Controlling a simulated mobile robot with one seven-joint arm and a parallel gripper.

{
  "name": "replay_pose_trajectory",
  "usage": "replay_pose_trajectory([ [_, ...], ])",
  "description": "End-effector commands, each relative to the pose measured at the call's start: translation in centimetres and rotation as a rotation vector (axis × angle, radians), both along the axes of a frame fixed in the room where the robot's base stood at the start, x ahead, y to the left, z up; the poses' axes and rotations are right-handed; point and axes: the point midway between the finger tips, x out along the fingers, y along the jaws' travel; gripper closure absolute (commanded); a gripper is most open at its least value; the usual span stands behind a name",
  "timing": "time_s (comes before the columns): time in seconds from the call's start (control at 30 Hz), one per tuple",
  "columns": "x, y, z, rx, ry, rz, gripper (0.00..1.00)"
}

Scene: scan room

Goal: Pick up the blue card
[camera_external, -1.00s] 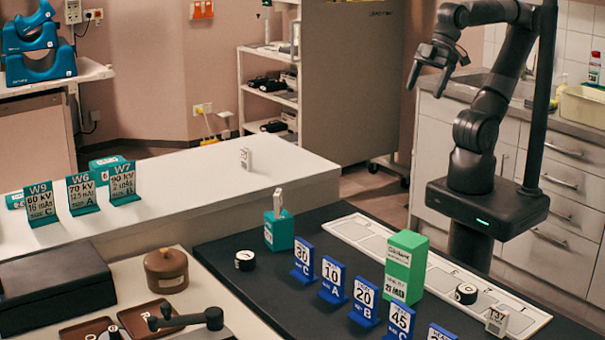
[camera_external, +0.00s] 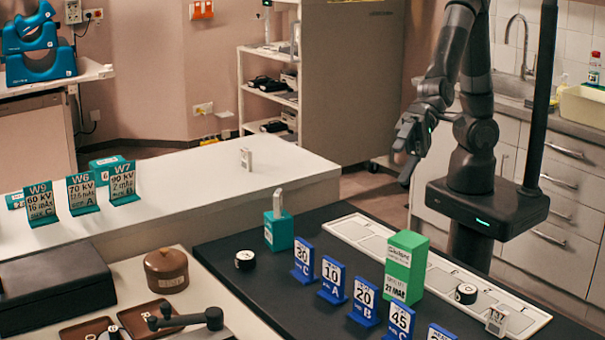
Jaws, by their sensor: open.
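Several blue cards stand upright in a slanted row on the black mat. They read 30 C (camera_external: 304,257), 10 A (camera_external: 332,284), 20 B (camera_external: 365,302) and 45 C (camera_external: 400,321). One more blue card (camera_external: 440,333) is cut off by the bottom edge. The frame does not show which one is meant. My gripper (camera_external: 404,172) is open and empty, pointing down. In the picture it is above and behind the row, well apart from the cards.
A green box (camera_external: 405,267) stands right behind the cards, beside a white compartment strip (camera_external: 372,237). Teal cards (camera_external: 82,194) stand on the white counter (camera_external: 200,185).

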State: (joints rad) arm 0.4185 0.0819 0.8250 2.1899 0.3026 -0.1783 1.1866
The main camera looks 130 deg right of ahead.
Motion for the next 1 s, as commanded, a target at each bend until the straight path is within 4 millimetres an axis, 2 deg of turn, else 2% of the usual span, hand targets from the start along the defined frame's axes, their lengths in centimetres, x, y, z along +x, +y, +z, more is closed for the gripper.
replay_pose_trajectory([
  [0.03,1.1,0.7,-0.3,0.107,0.003,-0.04,0.18],
  [0.17,3.5,2.1,0.2,0.403,-0.001,-0.154,0.18],
  [0.3,5.7,2.3,1.6,0.742,-0.004,-0.288,0.18],
  [0.5,8.0,0.6,4.1,1.156,-0.012,-0.456,0.18],
  [0.87,10.1,-4.3,7.2,1.65,-0.044,-0.66,0.18],
  [1.0,10.0,-4.1,3.4,1.656,-0.038,-0.664,0.18],
])
